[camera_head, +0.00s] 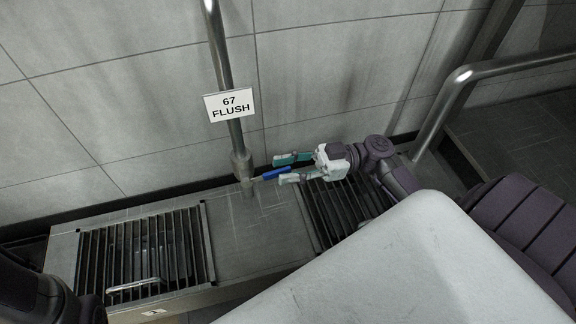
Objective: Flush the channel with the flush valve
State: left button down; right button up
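The flush valve has a blue lever handle (271,174) at the foot of a vertical metal pipe (221,70). A white sign (229,105) reading "67 FLUSH" hangs on the pipe. The lever points right from the pipe's lower fitting (242,166). My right gripper (280,169) comes in from the right with its teal fingers apart. The lever's free end lies between the fingers in the picture; contact cannot be told. The channel (245,235) runs along the wall below. My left gripper is out of view; only dark arm parts show at lower left.
Slatted grates (190,245) and (335,210) cover parts of the channel; the left one has a metal handle (134,285). A metal handrail (455,85) stands at right. A tiled wall (130,110) is close behind the valve.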

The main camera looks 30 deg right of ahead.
jog(key=shift+d, duration=0.1)
jog(key=v, duration=1.2)
